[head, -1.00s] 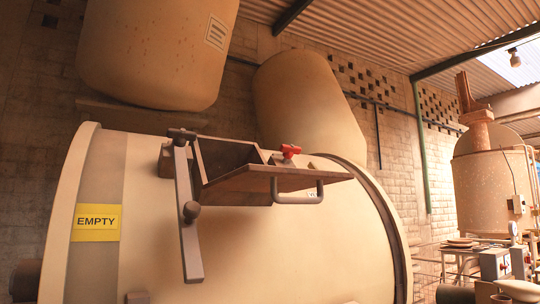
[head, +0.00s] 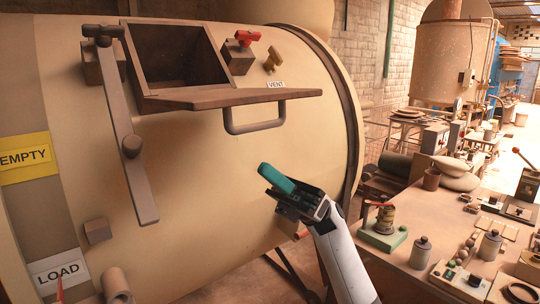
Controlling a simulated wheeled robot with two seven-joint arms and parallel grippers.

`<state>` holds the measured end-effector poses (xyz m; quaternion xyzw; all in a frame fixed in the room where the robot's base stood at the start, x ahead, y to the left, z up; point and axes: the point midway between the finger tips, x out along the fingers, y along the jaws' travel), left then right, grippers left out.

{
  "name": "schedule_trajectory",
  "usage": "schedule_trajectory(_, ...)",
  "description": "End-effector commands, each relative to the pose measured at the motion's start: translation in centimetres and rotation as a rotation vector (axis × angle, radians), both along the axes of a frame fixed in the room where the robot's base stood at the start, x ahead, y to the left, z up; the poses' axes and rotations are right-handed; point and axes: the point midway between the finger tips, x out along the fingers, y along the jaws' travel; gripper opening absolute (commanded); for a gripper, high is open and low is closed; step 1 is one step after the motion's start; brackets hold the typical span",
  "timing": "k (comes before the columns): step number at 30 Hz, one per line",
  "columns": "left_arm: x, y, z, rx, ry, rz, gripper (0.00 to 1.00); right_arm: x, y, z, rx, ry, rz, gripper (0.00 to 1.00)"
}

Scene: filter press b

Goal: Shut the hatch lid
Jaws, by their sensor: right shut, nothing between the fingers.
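The hatch is a dark square opening (head: 175,50) in the top of the large cream drum (head: 230,165). The brown hatch lid (head: 220,98) stands open, folded out from the opening's front edge, with a grey loop handle (head: 255,127) below it. A long grey locking bar (head: 133,150) hangs down left of the opening. My right gripper (head: 272,180) is shut and empty, with teal fingers, in front of the drum, below and right of the handle and apart from it. My left gripper is not in view.
A red valve handle (head: 246,37) and a brass vent valve (head: 273,60) sit right of the hatch. A yellow EMPTY sign (head: 25,157) and a white LOAD sign (head: 58,274) are at left. A bench (head: 400,255) with several small devices fills the lower right.

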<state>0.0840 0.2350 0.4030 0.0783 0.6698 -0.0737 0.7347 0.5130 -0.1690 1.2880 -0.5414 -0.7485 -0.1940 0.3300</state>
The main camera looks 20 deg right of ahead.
Motion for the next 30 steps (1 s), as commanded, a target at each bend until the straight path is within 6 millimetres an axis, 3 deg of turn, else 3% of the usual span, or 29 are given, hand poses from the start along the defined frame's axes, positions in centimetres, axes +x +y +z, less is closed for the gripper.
schedule_trajectory(1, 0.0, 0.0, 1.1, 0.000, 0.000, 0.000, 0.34, -0.3, 0.9, 1.4, 0.001, -0.002, 0.005, 0.00)
schedule_trajectory(9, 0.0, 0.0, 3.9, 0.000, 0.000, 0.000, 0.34, -1.4, 4.8, 5.5, 0.003, -0.001, 0.004, 0.00)
schedule_trajectory(15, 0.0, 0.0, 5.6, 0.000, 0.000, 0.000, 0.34, -1.2, 4.8, 8.2, 0.002, 0.001, 0.001, 0.00)
schedule_trajectory(30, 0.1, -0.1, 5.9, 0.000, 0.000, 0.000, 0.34, -1.1, 4.8, 8.9, 0.001, 0.003, 0.002, 0.00)
